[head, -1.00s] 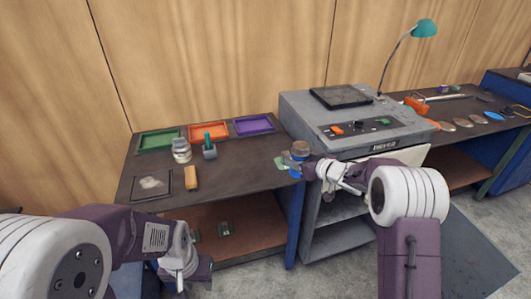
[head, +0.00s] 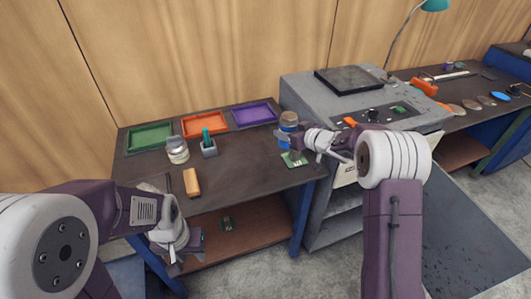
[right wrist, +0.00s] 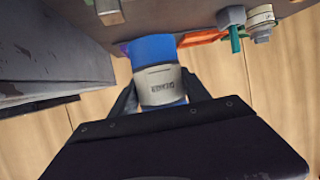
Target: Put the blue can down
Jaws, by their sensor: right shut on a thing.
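The blue can (head: 288,122), with a brownish top and a pale label band, is held roughly upright at the right end of the dark bench (head: 240,173), beside the grey machine. My right gripper (head: 285,138) is shut on it. In the right wrist view the can (right wrist: 157,75) sits between the two dark fingers (right wrist: 157,92), its blue end toward the bench. I cannot tell whether its base touches the bench top. My left gripper (head: 188,247) is low at the bench's front edge, apart from the can; its fingers are unclear.
A green card (head: 294,159) lies close in front of the can. Green (head: 150,137), orange (head: 204,124) and purple (head: 255,114) trays line the back. A jar (head: 177,150), a teal-handled holder (head: 208,145) and a tan block (head: 192,183) stand left. The bench middle is clear.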

